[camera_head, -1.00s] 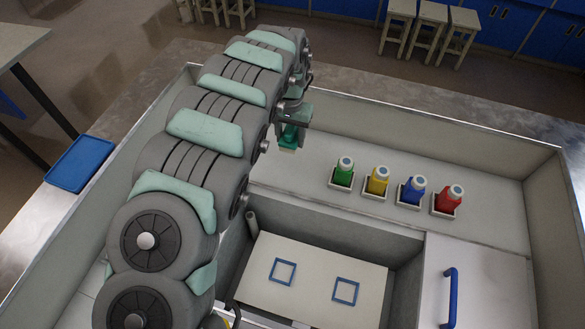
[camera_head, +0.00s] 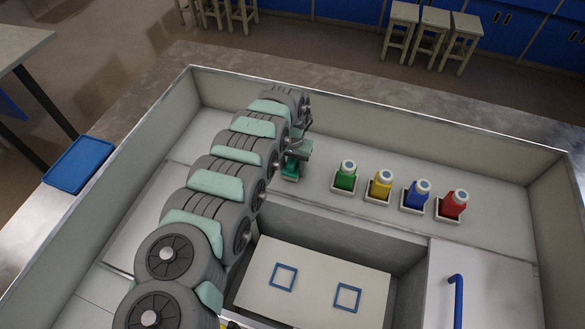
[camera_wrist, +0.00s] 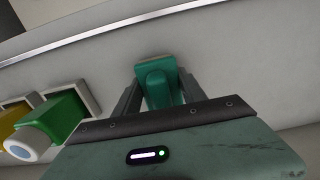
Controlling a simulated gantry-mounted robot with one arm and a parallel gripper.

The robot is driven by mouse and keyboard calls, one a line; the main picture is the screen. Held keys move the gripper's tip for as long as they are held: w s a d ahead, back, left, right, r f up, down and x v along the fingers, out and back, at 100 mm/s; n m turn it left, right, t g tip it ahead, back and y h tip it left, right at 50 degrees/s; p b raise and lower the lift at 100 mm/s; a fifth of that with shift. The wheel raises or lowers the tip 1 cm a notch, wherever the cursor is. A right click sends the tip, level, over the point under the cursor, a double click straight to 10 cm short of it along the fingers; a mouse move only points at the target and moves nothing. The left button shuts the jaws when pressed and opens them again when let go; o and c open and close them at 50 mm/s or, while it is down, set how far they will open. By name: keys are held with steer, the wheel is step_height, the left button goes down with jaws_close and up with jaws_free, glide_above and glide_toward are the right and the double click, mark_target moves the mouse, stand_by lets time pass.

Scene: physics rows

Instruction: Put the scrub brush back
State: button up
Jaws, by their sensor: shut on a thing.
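The scrub brush (camera_head: 290,170) is green-teal with a pale bristle side. It is in my gripper at the left of the row of bottles, over or on the light ledge; I cannot tell whether it touches the surface. In the wrist view the brush (camera_wrist: 157,86) sits between the two grey fingers of my gripper (camera_wrist: 160,92), which is shut on it. The gripper (camera_head: 296,156) also shows at the end of my arm in the head view. The gripper body hides part of the brush in the wrist view.
Green (camera_head: 346,176), yellow (camera_head: 380,185), blue (camera_head: 416,195) and red (camera_head: 452,206) bottles stand in small white holders to the right. A recessed basin with a board (camera_head: 315,275) bearing two blue squares lies in front. A blue tray (camera_head: 80,164) lies outside the left wall.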

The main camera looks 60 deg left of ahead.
mark_target(293, 160)
steer(key=shift+f, duration=0.3)
steer(key=shift+w+f, duration=0.1)
steer(key=shift+f, duration=0.1)
steer(key=o, duration=1.2)
steer(key=shift+r, duration=0.1)
step_height(293, 160, up, 12)
steer(key=shift+r+p, duration=0.1)
steer(key=shift+p, duration=0.85)
